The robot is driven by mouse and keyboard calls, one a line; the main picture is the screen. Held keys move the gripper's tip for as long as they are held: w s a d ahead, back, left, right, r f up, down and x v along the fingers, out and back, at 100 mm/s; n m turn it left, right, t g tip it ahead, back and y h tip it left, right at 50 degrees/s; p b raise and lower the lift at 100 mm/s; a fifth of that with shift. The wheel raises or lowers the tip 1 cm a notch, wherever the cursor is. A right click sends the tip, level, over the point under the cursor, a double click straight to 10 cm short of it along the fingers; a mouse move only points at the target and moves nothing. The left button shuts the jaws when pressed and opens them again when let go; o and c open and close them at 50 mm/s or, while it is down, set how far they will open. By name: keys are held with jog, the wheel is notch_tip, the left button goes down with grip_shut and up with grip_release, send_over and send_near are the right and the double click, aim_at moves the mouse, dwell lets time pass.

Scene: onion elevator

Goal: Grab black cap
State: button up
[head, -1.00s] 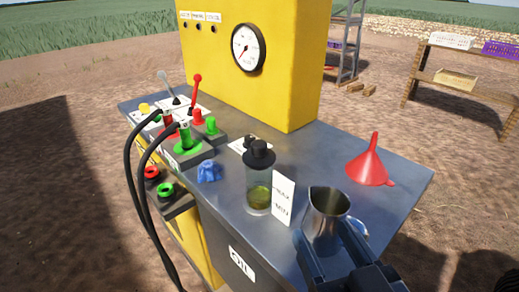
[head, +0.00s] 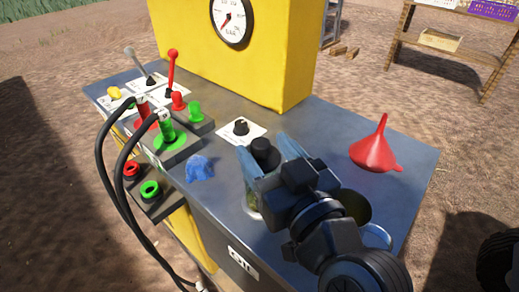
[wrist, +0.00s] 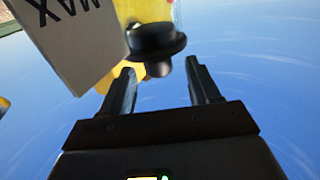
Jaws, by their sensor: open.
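The black cap (head: 264,153) sits on top of the glass jar (head: 252,204) on the metal table. In the wrist view the cap (wrist: 155,40) is a dark, flanged knob just beyond the fingertips, roughly centred between them. My gripper (head: 266,148) is open, with its bluish fingers on either side of the cap in the head view. In the wrist view my gripper (wrist: 160,70) has nothing held between its fingers. Whether a finger touches the cap I cannot tell. Most of the jar is hidden behind my gripper.
The metal jug (head: 356,206) is partly hidden behind my wrist. A red funnel (head: 376,150), a blue crumpled cloth (head: 199,167) and a black knob (head: 240,127) are nearby.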

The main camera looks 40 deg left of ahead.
aim_at(265, 150)
jog(key=x, duration=0.3)
jog(key=shift+w+a, duration=0.1)
jog(key=c, duration=1)
